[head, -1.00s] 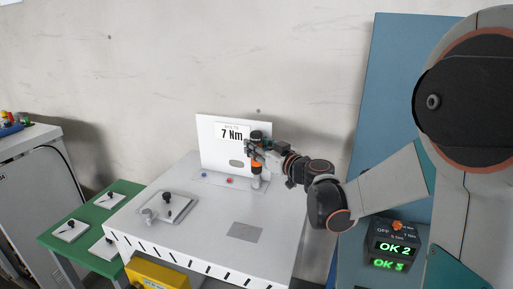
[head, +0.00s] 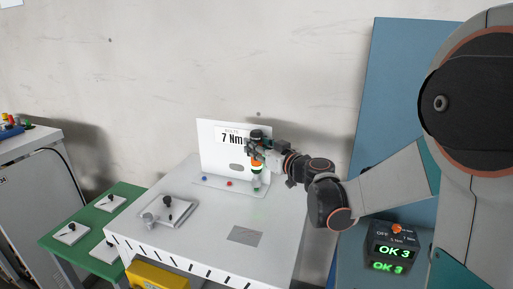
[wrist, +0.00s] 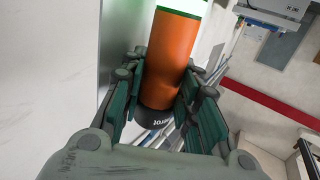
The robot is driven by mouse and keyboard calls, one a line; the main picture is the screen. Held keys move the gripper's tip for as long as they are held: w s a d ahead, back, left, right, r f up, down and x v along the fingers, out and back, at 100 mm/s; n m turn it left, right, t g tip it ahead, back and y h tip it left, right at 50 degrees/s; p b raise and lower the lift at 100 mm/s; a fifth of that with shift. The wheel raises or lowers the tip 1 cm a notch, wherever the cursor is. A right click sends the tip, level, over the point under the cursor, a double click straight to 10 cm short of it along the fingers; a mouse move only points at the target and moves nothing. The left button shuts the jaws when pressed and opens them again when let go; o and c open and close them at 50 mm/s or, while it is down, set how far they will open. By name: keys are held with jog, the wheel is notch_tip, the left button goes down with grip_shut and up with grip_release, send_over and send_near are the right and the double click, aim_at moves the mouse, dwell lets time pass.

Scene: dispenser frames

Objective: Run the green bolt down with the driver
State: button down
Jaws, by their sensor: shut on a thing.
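My gripper (head: 257,148) is shut around the driver (head: 257,134), which has an orange body and a black end. It stands upright over the base of the white bolt stand, with a green lit band near its lower end. The driver's orange body (wrist: 170,58) also shows in the wrist view between both fingers, with green light at its top. The green bolt is not visible; the driver's lower end covers that part of the base. A blue bolt (head: 204,178) and a red bolt (head: 229,183) sit to the left.
The stand's upright white panel (head: 215,150) reads "7 Nm" behind the driver. A display box (head: 393,250) at right reads "OK 3". A grey fixture plate (head: 180,208) with a black knob lies on the white table at left. A grey square (head: 245,235) marks the front.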

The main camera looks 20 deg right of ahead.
aim_at(260, 138)
jog(key=shift+r+p, duration=1)
jog(key=shift+r, duration=0.65)
jog(key=shift+s+f, duration=0.1)
